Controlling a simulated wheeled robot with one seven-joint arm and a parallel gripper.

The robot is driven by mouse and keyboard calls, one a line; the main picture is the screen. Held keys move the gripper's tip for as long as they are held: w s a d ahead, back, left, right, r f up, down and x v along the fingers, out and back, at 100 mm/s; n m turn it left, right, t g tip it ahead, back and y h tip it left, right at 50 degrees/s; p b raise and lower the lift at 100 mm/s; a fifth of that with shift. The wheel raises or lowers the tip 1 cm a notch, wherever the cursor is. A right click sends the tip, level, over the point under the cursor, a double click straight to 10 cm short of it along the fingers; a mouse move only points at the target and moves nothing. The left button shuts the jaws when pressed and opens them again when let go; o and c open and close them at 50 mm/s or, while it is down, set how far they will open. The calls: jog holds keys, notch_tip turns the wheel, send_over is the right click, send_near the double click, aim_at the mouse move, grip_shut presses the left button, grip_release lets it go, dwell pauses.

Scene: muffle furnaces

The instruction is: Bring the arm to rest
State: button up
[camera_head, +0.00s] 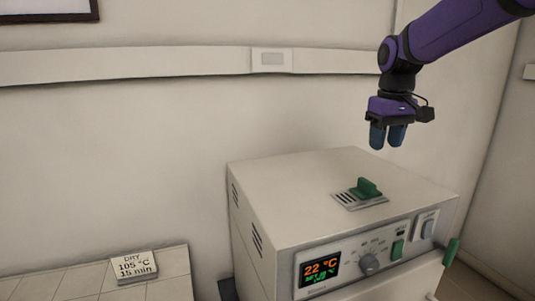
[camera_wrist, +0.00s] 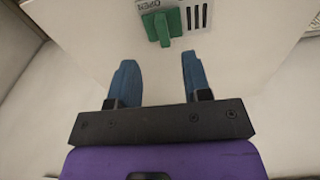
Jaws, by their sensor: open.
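My gripper (camera_head: 387,137) hangs from the purple arm above the furnace's top, with clear air between them. In the wrist view its two blue fingers (camera_wrist: 158,84) stand apart with nothing between them. The furnace (camera_head: 290,205) is a pale box with a display reading 22 °C in orange. A green lever (camera_head: 368,187) sits on a slotted vent plate on its top. The lever (camera_wrist: 164,28) also shows in the wrist view beyond the fingertips, beside the word OPEN.
A sign (camera_head: 136,267) reading DRY 105 °C 15 min stands on a tiled bench (camera_head: 75,288) at the lower left. A green handle (camera_head: 451,252) sticks out at the furnace's front right. A wall rail (camera_head: 150,65) runs behind. The air left of the arm is free.

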jog(key=s+f+m+t, duration=0.1)
jog(key=s+t, duration=0.1)
jog(key=s, duration=1.1)
jog(key=s+d+f+m+t, duration=0.1)
jog(key=s+m+t, duration=0.1)
jog(key=s, duration=1.1)
jog(key=shift+s+d+t, duration=0.2)
jog(key=shift+s+t, duration=0.1)
jog(key=shift+s, duration=0.1)
